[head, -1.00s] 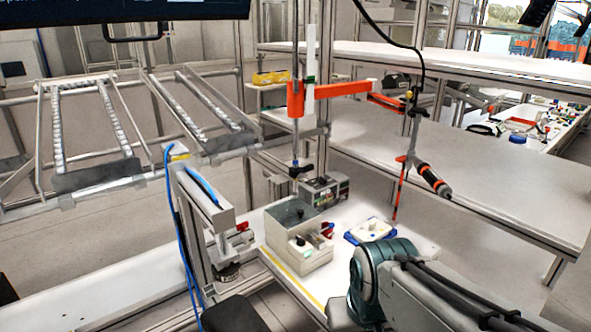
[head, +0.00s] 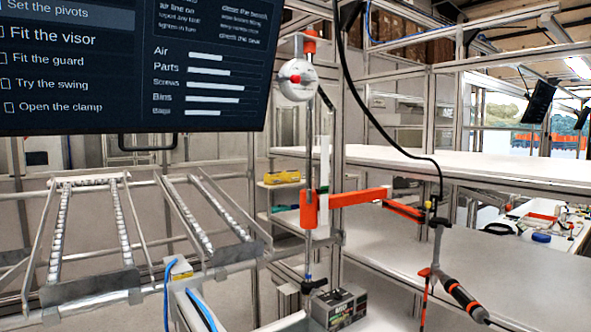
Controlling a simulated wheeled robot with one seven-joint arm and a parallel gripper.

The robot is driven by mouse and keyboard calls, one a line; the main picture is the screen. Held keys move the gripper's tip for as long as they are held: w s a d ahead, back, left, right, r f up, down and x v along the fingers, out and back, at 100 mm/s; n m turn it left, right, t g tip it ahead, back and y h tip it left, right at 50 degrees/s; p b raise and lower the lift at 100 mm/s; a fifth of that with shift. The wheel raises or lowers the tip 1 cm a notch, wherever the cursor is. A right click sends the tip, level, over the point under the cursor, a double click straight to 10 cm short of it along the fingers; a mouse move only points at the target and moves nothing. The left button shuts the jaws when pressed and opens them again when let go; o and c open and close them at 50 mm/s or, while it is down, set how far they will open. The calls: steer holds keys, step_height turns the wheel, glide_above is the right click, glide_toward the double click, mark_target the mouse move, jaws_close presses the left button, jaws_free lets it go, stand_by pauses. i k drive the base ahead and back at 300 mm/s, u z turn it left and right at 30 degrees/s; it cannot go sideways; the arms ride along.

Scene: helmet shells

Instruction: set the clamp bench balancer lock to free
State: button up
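A round white balancer (head: 296,92) hangs high on the upright post at the centre of the head view. A small red part (head: 295,79) with a pale bar sits on its face and may be the lock; it is too small to read its setting. A red cap (head: 310,42) is above it on the post. A dark cable (head: 352,85) curves down to a black and orange screwdriver (head: 466,298) on an orange jointed arm (head: 350,198). My gripper is not in view.
A dark screen (head: 130,65) fills the upper left. Sloped roller racks (head: 90,230) stand at left. White shelves (head: 480,168) extend to the right. A grey box (head: 338,305) with a display stands at the post's foot.

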mark_target(294, 79)
steer(key=u, duration=0.55)
steer(key=k, duration=1.3)
steer(key=z, duration=0.05)
steer(key=i, duration=0.6)
steer(key=z, duration=0.6)
steer(key=i, duration=1.3)
steer(key=u, duration=0.75)
